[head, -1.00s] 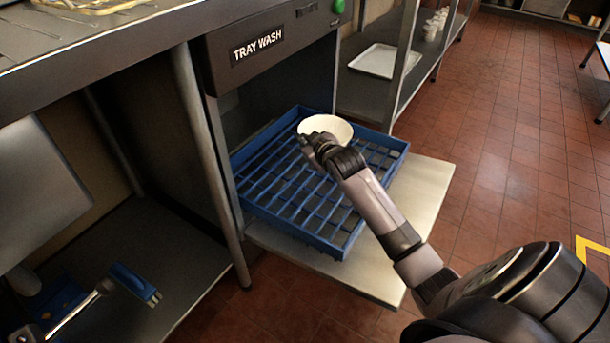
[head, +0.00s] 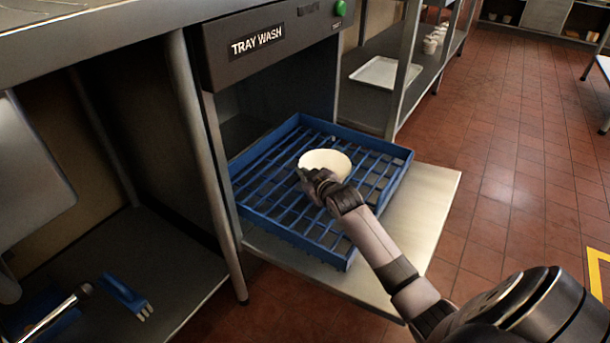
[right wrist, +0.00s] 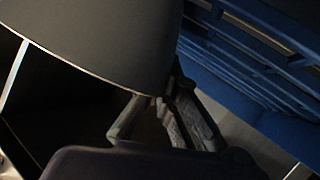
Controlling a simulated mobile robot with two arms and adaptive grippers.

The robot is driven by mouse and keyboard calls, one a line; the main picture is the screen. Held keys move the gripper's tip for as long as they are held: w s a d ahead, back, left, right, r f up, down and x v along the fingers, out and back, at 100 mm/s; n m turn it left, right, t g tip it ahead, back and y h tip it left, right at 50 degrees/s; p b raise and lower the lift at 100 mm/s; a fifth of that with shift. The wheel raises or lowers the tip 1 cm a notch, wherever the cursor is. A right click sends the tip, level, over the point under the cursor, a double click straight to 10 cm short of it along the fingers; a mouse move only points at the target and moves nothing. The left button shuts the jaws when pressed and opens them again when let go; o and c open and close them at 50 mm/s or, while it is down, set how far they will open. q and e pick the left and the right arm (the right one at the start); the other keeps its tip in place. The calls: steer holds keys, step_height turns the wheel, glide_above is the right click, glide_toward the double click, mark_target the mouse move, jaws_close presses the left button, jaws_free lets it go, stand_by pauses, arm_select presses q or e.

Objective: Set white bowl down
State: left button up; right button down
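The white bowl (head: 327,160) is at the right-hand part of the blue rack (head: 262,215), over its grid. My right gripper (head: 314,183) is at the bowl's near left edge and appears shut on its rim. In the right wrist view the bowl (right wrist: 105,40) looks dark grey in shadow, with its edge at the gripper's fingers (right wrist: 165,115). Blue rack bars (right wrist: 250,45) show beside it. Whether the bowl touches the grid cannot be told.
The rack rests on a metal shelf (head: 425,205) under the "TRAY WASH" panel (head: 258,42). A metal leg (head: 205,165) stands at the left. A blue brush (head: 125,294) lies on the lower shelf. The rack's left part is empty.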

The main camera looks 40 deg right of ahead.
steer(key=shift+f, duration=0.15)
steer(key=c, duration=1.8)
jaws_free()
